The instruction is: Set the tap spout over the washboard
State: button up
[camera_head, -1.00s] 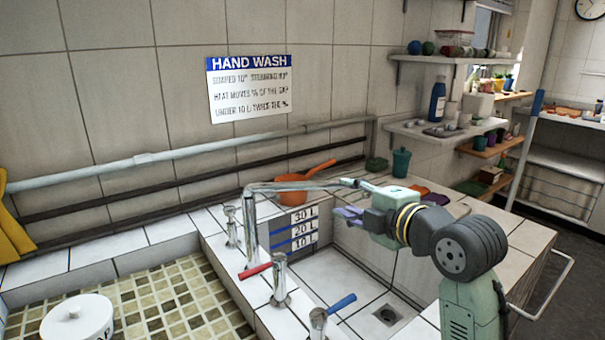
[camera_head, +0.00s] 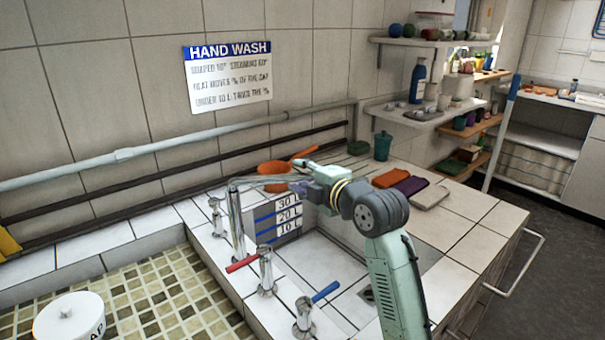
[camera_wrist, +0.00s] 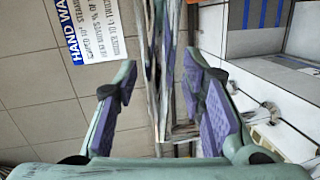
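In the wrist view the shiny pipe of the spout (camera_wrist: 158,85) passes between my two purple-padded fingers. The fingers stand apart, one on each side of it, with no clear contact. I cannot make out a washboard in either view.
A red-handled tap (camera_head: 265,270) and a blue-handled tap (camera_head: 306,312) stand on the near sink edge. An orange pan (camera_head: 274,176) is on the back ledge. Folded cloths (camera_head: 408,185) lie right of my arm.

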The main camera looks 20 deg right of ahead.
jog(key=shift+c, duration=0.4)
grip_shut()
dwell(0.5)
